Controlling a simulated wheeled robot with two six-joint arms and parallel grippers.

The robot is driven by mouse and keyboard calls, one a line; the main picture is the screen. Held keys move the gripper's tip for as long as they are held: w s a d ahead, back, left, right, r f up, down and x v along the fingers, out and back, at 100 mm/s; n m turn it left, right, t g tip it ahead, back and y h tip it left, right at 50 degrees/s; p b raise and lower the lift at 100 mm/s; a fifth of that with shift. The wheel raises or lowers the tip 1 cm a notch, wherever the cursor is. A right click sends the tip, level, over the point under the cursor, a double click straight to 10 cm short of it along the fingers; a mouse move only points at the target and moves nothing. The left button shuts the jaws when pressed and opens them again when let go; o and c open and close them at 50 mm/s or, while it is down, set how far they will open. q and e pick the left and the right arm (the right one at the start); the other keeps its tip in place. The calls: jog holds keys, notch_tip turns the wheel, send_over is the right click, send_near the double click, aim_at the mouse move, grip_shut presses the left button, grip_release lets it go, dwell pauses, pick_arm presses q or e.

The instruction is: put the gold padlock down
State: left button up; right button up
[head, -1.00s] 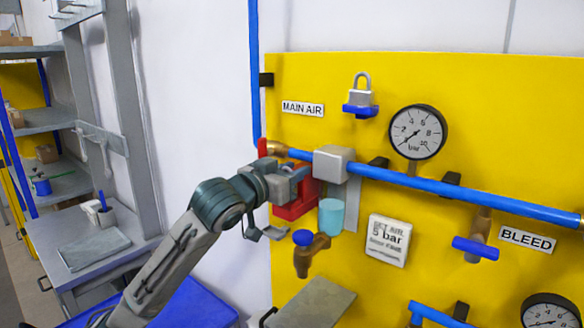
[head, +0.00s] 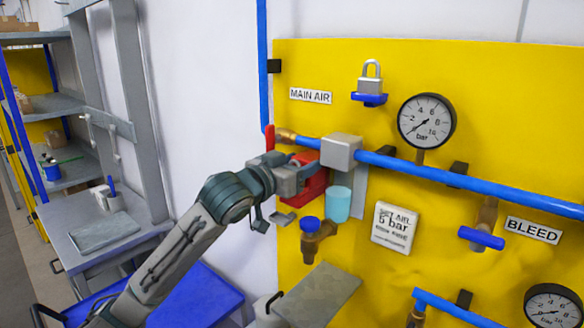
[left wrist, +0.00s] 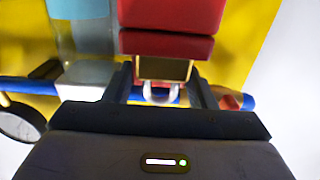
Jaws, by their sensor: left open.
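The gold padlock (left wrist: 163,69) shows in the left wrist view, with its body against a red block and its bright shackle pointing down in the picture. My left gripper (left wrist: 163,84) is open, with one finger on each side of the padlock. I cannot tell whether the fingers touch it. In the head view my left gripper (head: 300,182) is at the red block (head: 312,184) below the blue pipe, and it hides the gold padlock. My right gripper is not in view.
A silver padlock (head: 371,74) stands on a blue holder at the top of the yellow panel (head: 470,90). A grey valve box (head: 341,150), blue pipe (head: 460,178), cyan cup (head: 338,204) and blue-handled tap (head: 317,238) are close to the gripper.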

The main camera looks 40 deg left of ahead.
pick_arm(q)
jog(key=shift+s+f+b, duration=0.1)
jog(key=shift+s+b, duration=0.25)
jog(key=shift+b, duration=0.05)
jog(key=s+b, duration=1.1)
jog(key=b, duration=0.3)
jog(key=shift+a, duration=0.45)
jog(key=shift+s, duration=0.1)
